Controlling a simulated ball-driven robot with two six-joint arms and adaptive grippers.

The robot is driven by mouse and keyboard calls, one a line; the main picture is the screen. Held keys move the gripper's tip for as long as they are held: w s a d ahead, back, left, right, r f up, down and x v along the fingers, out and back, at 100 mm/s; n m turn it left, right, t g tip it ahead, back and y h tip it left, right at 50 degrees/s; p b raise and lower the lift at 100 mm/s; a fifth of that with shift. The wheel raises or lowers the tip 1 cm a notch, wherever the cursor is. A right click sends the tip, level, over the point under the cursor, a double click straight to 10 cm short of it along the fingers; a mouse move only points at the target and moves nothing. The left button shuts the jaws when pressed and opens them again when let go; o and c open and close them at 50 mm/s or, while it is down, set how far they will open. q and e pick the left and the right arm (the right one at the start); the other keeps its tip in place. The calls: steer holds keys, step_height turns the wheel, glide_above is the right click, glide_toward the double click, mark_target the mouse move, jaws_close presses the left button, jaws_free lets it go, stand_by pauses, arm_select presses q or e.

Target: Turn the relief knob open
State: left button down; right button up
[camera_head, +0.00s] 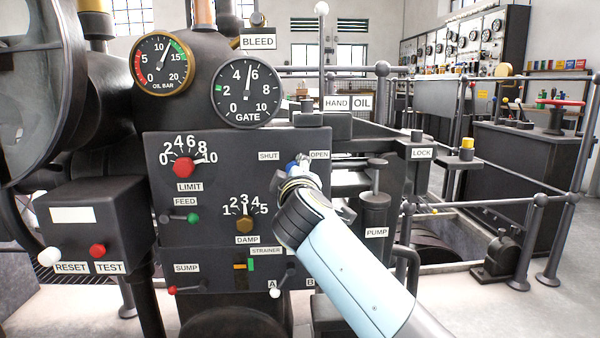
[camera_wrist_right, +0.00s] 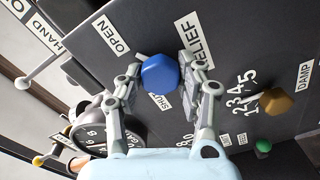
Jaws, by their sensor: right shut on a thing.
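The relief knob (camera_wrist_right: 160,73) is a blue rounded knob on the dark panel, between the RELIEF (camera_wrist_right: 193,40), SHUT (camera_wrist_right: 159,101) and OPEN (camera_wrist_right: 112,34) labels. My right gripper (camera_wrist_right: 161,80) has one finger on each side of the knob and is shut on it. In the head view my right arm comes from the lower right, and its gripper (camera_head: 298,168) is at the panel just below the SHUT (camera_head: 269,156) and OPEN (camera_head: 319,155) labels. There the gripper hides most of the knob, and no pointer mark on it shows. My left gripper is out of view.
The red LIMIT knob (camera_head: 183,167) and brown DAMP knob (camera_head: 244,224) are left of the gripper on the same panel. The PUMP (camera_head: 375,208) stands close on the right. Small levers (camera_head: 275,293) sit below. The OIL BAR (camera_head: 161,64) and GATE (camera_head: 246,92) gauges are above.

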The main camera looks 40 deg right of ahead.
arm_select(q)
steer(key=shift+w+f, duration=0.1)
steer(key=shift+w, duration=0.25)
arm_select(e)
steer(key=shift+w+r+m, duration=0.1)
steer(key=shift+r+m, duration=0.3)
steer(key=shift+r, duration=0.05)
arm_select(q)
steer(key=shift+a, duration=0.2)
arm_select(e)
steer(key=o, duration=1)
steer(key=shift+o, duration=0.7)
steer(key=shift+f, duration=0.15)
